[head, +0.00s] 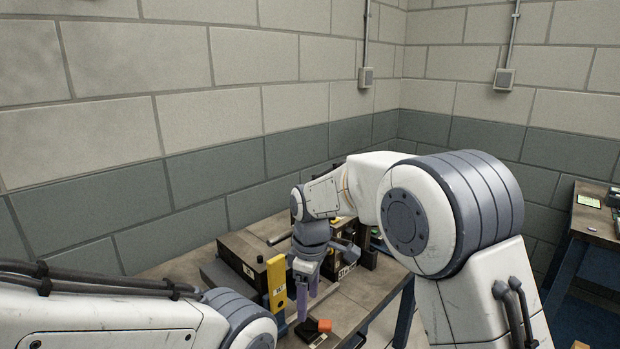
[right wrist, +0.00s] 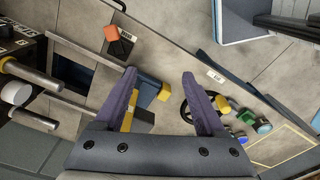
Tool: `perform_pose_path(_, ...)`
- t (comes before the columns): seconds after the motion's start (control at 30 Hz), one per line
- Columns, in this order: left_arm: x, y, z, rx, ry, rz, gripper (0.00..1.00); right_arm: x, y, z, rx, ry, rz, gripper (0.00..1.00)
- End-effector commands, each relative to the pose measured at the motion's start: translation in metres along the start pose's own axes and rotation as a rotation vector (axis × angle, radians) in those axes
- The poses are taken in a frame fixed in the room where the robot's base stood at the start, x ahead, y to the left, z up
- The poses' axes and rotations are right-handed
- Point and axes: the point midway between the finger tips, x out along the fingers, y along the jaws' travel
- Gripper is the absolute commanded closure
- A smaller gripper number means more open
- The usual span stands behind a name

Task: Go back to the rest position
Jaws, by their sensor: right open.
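My right gripper (head: 305,290) hangs over the wooden-topped bench in the head view, its purple fingers pointing down beside a yellow upright piece (head: 276,283). In the right wrist view the two fingers of the right gripper (right wrist: 165,85) stand well apart, with nothing held between them. A blue piece with a yellow end lies below, partly hidden by one finger. My left arm comes in at the lower left of the head view, but its gripper is out of the frame.
An orange piece (head: 324,326) lies on a dark pad near the bench's front. Dark boxes (head: 238,262) stand behind the gripper against the block wall. Green and blue round pieces (right wrist: 263,126) lie near the gripper. Another table (head: 597,224) stands at far right.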

Motion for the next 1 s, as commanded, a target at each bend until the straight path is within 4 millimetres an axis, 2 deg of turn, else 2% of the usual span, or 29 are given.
perform_pose_path(0.03,-0.007,0.001,0.0,0.0,0.0,0.0,0.5,-0.021,-0.03,0.006,0.045,0.008,0.0,0.28)
perform_pose_path(0.2,-0.018,0.001,-0.001,0.0,0.0,0.0,0.5,-0.054,-0.121,0.041,0.241,0.027,-0.011,0.28)
perform_pose_path(0.3,-0.024,0.002,-0.001,0.0,0.0,0.0,0.5,-0.062,-0.169,0.07,0.352,0.035,-0.02,0.28)
perform_pose_path(0.43,-0.03,0.002,-0.002,0.0,0.0,0.0,0.5,-0.061,-0.215,0.107,0.472,0.04,-0.032,0.28)
perform_pose_path(0.5,-0.032,0.002,-0.002,0.0,0.0,0.0,0.5,-0.059,-0.231,0.122,0.52,0.04,-0.037,0.28)
perform_pose_path(0.63,-0.033,0.002,-0.002,0.0,0.0,0.0,0.5,-0.054,-0.247,0.139,0.573,0.041,-0.042,0.28)
perform_pose_path(1.0,-0.033,0.002,-0.002,0.0,0.0,0.0,0.5,-0.052,-0.25,0.142,0.586,0.039,-0.043,0.28)
